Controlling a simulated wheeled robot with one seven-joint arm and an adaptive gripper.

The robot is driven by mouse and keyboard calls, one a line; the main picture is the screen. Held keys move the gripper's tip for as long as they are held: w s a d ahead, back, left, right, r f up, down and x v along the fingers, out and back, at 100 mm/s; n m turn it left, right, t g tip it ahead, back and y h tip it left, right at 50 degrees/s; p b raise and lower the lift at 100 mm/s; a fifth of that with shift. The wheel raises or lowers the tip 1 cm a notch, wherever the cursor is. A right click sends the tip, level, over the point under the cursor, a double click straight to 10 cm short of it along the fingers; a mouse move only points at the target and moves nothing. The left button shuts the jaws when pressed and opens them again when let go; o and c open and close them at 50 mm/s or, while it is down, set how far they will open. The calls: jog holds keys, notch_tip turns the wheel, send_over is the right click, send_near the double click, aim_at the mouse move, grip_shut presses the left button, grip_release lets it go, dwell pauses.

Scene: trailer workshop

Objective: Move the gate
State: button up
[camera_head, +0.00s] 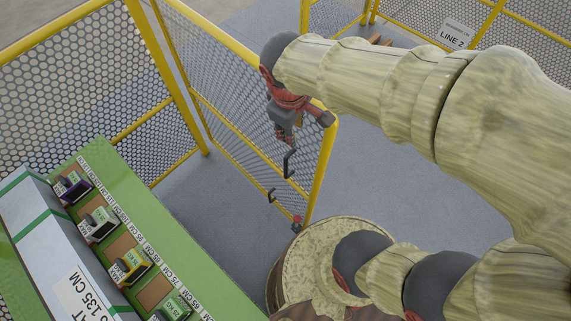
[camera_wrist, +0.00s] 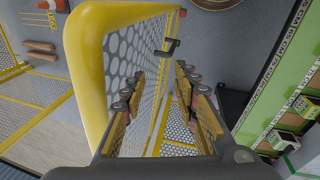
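The gate (camera_head: 247,100) is a yellow-framed mesh panel. It stands swung out at an angle in the head view, with its free upright on the right. My gripper (camera_head: 287,136) is at the top of that free end, pointing down beside a black handle (camera_head: 289,164). In the wrist view my gripper (camera_wrist: 162,82) has its two fingers apart. Gate mesh (camera_wrist: 144,68) shows between them, and the thick yellow frame (camera_wrist: 86,70) runs left of the left finger. The handle (camera_wrist: 167,48) lies beyond the fingertips. I cannot tell whether either finger touches the gate.
A green bench (camera_head: 120,185) with several labelled blocks stands at the lower left. Yellow mesh fencing (camera_head: 75,75) runs behind it. More fence with a "LINE 2" sign (camera_head: 455,34) stands at the back right. Grey floor (camera_head: 390,170) is clear right of the gate.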

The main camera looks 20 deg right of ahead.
aim_at(286, 165)
jog(key=w+f+n+g+h+b, duration=0.1)
jog(key=f+n, duration=0.2)
jog(key=f, duration=0.5)
jog(key=w+f+n+g+h+b, duration=0.1)
jog(key=f+n+b, duration=0.1)
jog(key=f, duration=0.7)
jog(key=w+f+n+g+b, duration=0.1)
jog(key=f+n, duration=0.3)
jog(key=f, duration=0.5)
jog(key=shift+w+f+h+b, duration=0.1)
jog(key=shift+w+h+b, duration=0.35)
jog(key=shift+b, duration=0.3)
jog(key=shift+c, duration=0.4)
grip_shut()
jog(key=shift+w, duration=0.1)
